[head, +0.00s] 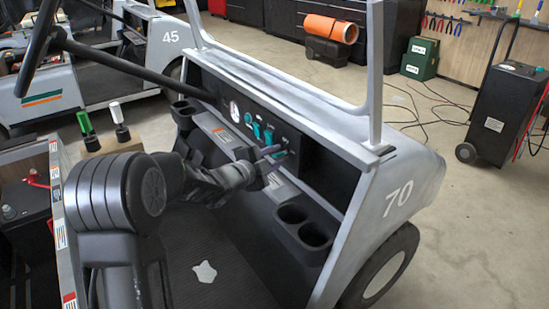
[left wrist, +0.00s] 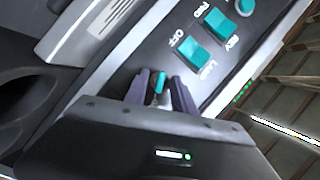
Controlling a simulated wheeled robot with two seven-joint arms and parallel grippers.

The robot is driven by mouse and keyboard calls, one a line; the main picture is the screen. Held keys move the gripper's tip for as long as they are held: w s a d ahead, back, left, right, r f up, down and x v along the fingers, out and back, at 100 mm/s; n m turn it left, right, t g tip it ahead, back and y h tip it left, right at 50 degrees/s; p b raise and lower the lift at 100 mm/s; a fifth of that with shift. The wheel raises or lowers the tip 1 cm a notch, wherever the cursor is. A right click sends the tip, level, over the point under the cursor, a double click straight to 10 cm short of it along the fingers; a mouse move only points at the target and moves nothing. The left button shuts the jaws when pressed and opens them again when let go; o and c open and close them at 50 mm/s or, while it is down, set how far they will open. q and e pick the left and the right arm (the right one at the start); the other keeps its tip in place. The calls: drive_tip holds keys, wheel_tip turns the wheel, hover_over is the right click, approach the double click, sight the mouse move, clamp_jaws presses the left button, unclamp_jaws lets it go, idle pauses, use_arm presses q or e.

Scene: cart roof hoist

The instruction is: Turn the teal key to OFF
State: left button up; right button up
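The teal key (left wrist: 159,83) stands out from the cart's dark dash panel in the left wrist view, beside a teal rocker switch (left wrist: 193,53) with lettering that includes OFF. My left gripper (left wrist: 161,80) is at the panel, with one purple-grey finger on each side of the key. A gap shows between the fingers and the key, so the gripper looks open around it. In the head view my left gripper (head: 275,153) reaches the right part of the dash panel (head: 318,158) and partly hides the key there. My right gripper is in neither view.
Cup holders (head: 305,227) lie below right. A black steering wheel column (head: 130,68) crosses the upper left. A grey roof post (head: 374,75) stands behind the dash.

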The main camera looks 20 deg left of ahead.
use_arm(q)
clamp_jaws()
idle(0.6)
drive_tip(key=shift+r+n+p, duration=0.2)
drive_tip(key=shift+n+p, duration=0.1)
drive_tip(key=shift+p, duration=0.5)
drive_tip(key=n+g+h+p, duration=0.1)
drive_tip(key=n+p, duration=0.2)
drive_tip(key=p, duration=0.6)
drive_tip(key=n+g+h+p, duration=0.2)
drive_tip(key=n+p, duration=0.1)
drive_tip(key=p, duration=0.6)
drive_tip(key=shift+a+r+n, duration=0.2)
drive_tip(key=shift+n, duration=0.1)
drive_tip(key=shift+w+f+n+g+h+p, duration=0.1)
drive_tip(key=shift+f+n+g+h+p, duration=0.35)
drive_tip(key=shift+p, duration=0.85)
drive_tip(key=shift+r+n, duration=0.15)
drive_tip(key=shift+n, duration=0.1)
